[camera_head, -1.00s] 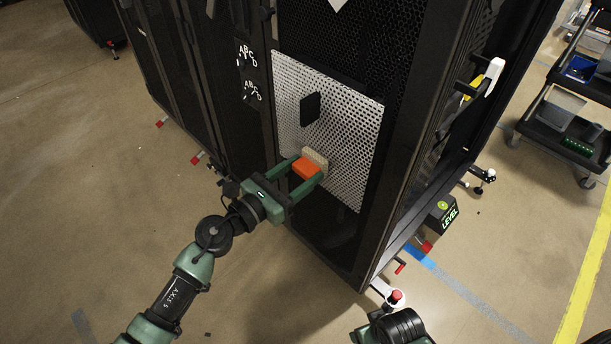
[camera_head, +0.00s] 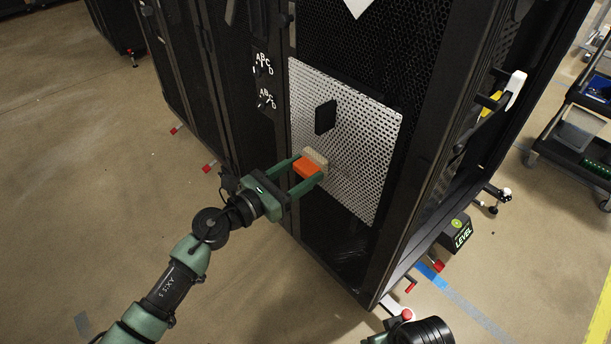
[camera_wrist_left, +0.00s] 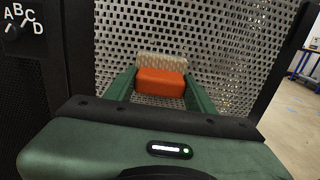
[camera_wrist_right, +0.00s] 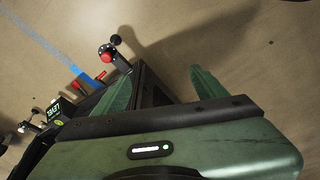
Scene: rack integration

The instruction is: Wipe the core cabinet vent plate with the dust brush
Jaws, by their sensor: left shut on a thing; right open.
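The vent plate (camera_head: 362,150) is a light, perforated metal panel on the front of the black core cabinet, with a black rectangular patch (camera_head: 325,117) on it. My left gripper (camera_head: 309,168) is shut on the dust brush, which has an orange body (camera_head: 306,167) and pale bristles (camera_head: 317,156). The bristles face the lower left part of the plate; whether they touch it I cannot tell. The brush also shows between the fingers in the left wrist view (camera_wrist_left: 161,80). My right gripper (camera_wrist_right: 160,85) is open and empty beside the cabinet's lower corner, over the floor.
Two lettered dials (camera_head: 264,66) sit left of the plate. A black box marked LEVEL (camera_head: 455,233) and red-tipped cabinet feet (camera_head: 437,266) lie low at the right. A cart (camera_head: 575,135) stands farther right. The floor at the lower left is clear.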

